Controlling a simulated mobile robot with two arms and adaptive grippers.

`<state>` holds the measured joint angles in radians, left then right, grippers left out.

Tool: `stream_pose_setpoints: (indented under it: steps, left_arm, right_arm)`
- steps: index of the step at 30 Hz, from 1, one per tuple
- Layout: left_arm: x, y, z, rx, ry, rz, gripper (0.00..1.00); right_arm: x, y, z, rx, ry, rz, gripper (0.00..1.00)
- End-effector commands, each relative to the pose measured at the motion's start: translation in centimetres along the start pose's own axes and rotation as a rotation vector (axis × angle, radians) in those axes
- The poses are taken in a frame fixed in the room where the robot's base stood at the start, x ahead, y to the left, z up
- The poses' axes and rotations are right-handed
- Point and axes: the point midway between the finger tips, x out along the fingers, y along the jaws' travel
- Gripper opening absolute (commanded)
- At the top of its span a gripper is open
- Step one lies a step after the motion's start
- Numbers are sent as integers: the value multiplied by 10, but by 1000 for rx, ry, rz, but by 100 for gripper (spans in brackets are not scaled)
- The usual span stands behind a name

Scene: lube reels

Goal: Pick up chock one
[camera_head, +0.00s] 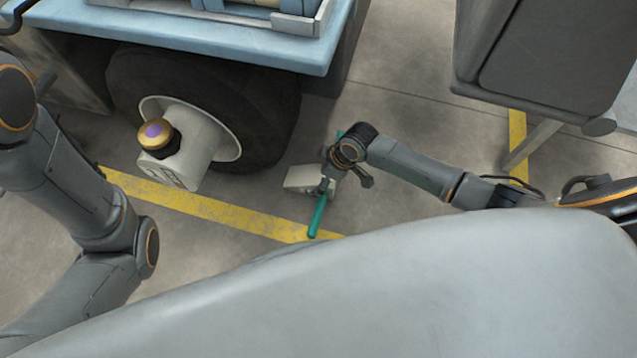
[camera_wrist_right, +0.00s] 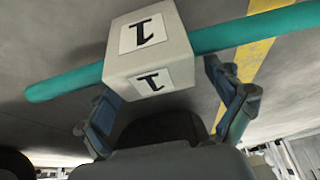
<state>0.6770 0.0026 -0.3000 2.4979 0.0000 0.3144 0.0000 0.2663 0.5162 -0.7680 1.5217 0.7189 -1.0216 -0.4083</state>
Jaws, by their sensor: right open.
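Chock one (camera_head: 303,179) is a pale block on the floor with a teal bar (camera_head: 318,217) through it. In the right wrist view the block (camera_wrist_right: 147,48) bears a black "1" on two faces, and the bar (camera_wrist_right: 245,32) sticks out on both sides. My right gripper (camera_head: 336,172) is over the chock in the head view and partly hides it. In the wrist view its open fingers (camera_wrist_right: 162,88) are on either side of the block's near end. I cannot tell whether they touch it. My left arm shows at the left, but its gripper is out of view.
A large black wheel (camera_head: 265,110) with a white hub and gold cap (camera_head: 155,134) is left of the chock, under a blue vehicle bed (camera_head: 215,42). A yellow floor line (camera_head: 215,207) runs by the chock. A grey cabinet (camera_head: 550,50) is at upper right.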

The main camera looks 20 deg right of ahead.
Motion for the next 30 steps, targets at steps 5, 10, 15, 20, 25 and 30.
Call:
stream_pose_setpoints:
  steps: [5, 10, 15, 20, 25, 30]
  left_arm:
    - [-11, 4, -8, 1, 11, 4, 0]
    - [-9, 4, -8, 2, 12, 5, 0]
    - [-9, 4, -8, 2, 12, 5, 0]
    - [-9, 4, -8, 2, 13, 5, 0]
    - [-9, 4, -8, 1, 13, 5, 0]
    - [-9, 4, -8, 1, 13, 5, 0]
  right_arm:
    - [20, 0, 1, 0, 0, 0, 92]
    - [19, 0, 0, 0, 0, 0, 92]
    - [19, 0, 0, 0, 0, 0, 80]
    - [19, 0, 0, 0, -1, 0, 48]
    - [19, 0, 0, 0, -1, 0, 13]
    - [19, 1, -1, -1, 2, 1, 8]
